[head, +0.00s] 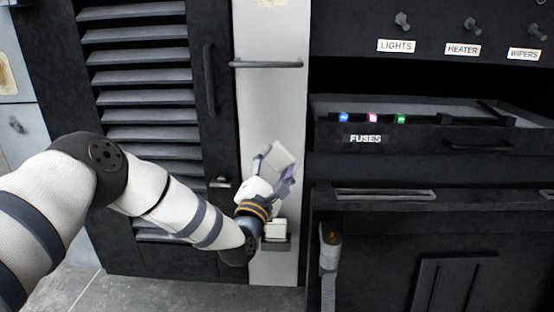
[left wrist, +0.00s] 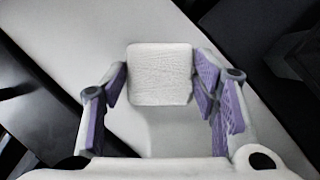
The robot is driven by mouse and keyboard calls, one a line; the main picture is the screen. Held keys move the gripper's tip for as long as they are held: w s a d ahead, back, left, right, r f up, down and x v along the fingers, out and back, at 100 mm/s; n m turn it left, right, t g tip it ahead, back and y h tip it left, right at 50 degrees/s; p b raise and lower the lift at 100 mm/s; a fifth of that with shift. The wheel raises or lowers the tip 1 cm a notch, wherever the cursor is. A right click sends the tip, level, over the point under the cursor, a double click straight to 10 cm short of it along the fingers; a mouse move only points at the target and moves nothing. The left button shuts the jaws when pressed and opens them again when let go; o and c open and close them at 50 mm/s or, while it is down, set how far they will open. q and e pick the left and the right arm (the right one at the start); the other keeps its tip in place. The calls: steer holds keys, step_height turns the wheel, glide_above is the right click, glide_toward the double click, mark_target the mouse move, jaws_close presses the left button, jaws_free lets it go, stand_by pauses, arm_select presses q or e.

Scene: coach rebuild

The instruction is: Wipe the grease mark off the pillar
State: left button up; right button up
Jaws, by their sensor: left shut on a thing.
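The pillar (head: 270,100) is a pale vertical panel between the louvred door and the dark cabinets. A tan mark (head: 272,2) shows at its top, cut by the picture's edge; I cannot tell if it is the grease mark. My left gripper (head: 274,172) is in front of the pillar's lower half. It is shut on a white wiping pad (head: 276,158). In the left wrist view the rough-faced pad (left wrist: 160,75) sits between the purple fingers, with the pale pillar (left wrist: 100,35) behind it. I cannot tell whether the pad touches the pillar. My right gripper is out of view.
A dark handle bar (head: 266,64) crosses the pillar above the gripper. A small white block (head: 276,230) is low on the pillar. The louvred door (head: 140,55) is at left. An open fuse drawer (head: 365,140) juts out at right.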

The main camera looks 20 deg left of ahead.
arm_select(q)
steer(key=shift+r, duration=0.15)
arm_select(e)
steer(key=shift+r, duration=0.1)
arm_select(q)
steer(key=shift+s+d+r+p, duration=0.1)
steer(key=shift+s+p, duration=0.2)
steer(key=shift+p, duration=0.05)
steer(key=s+p, duration=0.1)
steer(key=s, duration=0.1)
steer(key=s+d+p, duration=0.1)
steer(key=s, duration=0.2)
steer(key=shift+d, duration=0.2)
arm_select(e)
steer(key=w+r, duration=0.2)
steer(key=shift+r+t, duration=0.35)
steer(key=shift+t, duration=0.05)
arm_select(q)
steer(key=shift+s, duration=0.1)
steer(key=s, duration=0.1)
steer(key=s+d+p, duration=0.1)
steer(key=shift+s, duration=0.4)
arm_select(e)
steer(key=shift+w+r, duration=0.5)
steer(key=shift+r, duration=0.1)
